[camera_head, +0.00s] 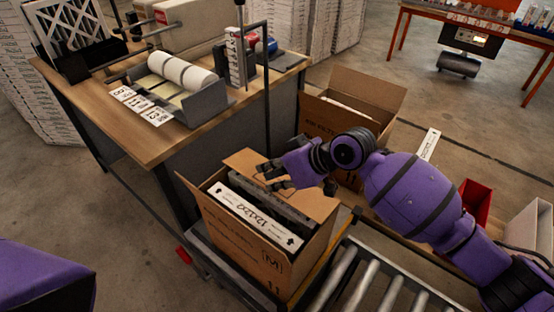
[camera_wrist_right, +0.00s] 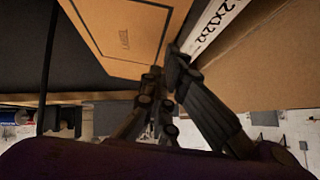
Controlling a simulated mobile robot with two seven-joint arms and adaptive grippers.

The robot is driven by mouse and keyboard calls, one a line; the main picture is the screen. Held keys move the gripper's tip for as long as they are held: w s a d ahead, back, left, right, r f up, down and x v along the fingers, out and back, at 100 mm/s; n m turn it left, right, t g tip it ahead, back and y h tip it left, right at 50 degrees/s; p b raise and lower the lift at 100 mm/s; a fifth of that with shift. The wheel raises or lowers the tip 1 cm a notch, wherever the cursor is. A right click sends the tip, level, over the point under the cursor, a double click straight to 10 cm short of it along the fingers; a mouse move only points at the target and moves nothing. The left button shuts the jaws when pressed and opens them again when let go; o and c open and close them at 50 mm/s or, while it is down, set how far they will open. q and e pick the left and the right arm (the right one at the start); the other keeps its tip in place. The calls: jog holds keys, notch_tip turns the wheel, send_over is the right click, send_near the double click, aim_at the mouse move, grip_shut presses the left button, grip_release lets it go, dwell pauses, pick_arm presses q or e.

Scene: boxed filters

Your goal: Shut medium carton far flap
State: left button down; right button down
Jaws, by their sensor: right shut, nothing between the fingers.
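The medium carton (camera_head: 250,249), marked (M), stands open at the near end of the roller conveyor. White-edged boxed filters (camera_head: 258,216) stand inside it. Its far flap (camera_head: 243,161) is up at the back edge, partly behind my right gripper. My right gripper (camera_head: 268,178) is shut and empty, at the far side of the opening above the filters. In the right wrist view the shut fingers (camera_wrist_right: 165,98) point at a brown cardboard panel (camera_wrist_right: 125,32) and a filter's printed edge (camera_wrist_right: 212,24); contact is unclear. My left gripper is out of view.
A workbench (camera_head: 165,141) with label rolls (camera_head: 182,72) stands behind on the left. Another open carton (camera_head: 345,114) is behind my right arm. Conveyor rollers (camera_head: 357,285) run at the front right, and a red bin (camera_head: 475,203) lies beyond my arm.

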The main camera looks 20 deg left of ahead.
jog(key=shift+s+a+f, duration=0.15)
jog(key=shift+s+f, duration=0.2)
jog(key=shift+f, duration=0.3)
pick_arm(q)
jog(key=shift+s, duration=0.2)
pick_arm(e)
jog(key=shift+s+f, duration=0.1)
jog(key=shift+f, duration=0.15)
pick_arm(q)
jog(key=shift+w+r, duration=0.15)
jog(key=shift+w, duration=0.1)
pick_arm(e)
jog(key=shift+r, duration=0.1)
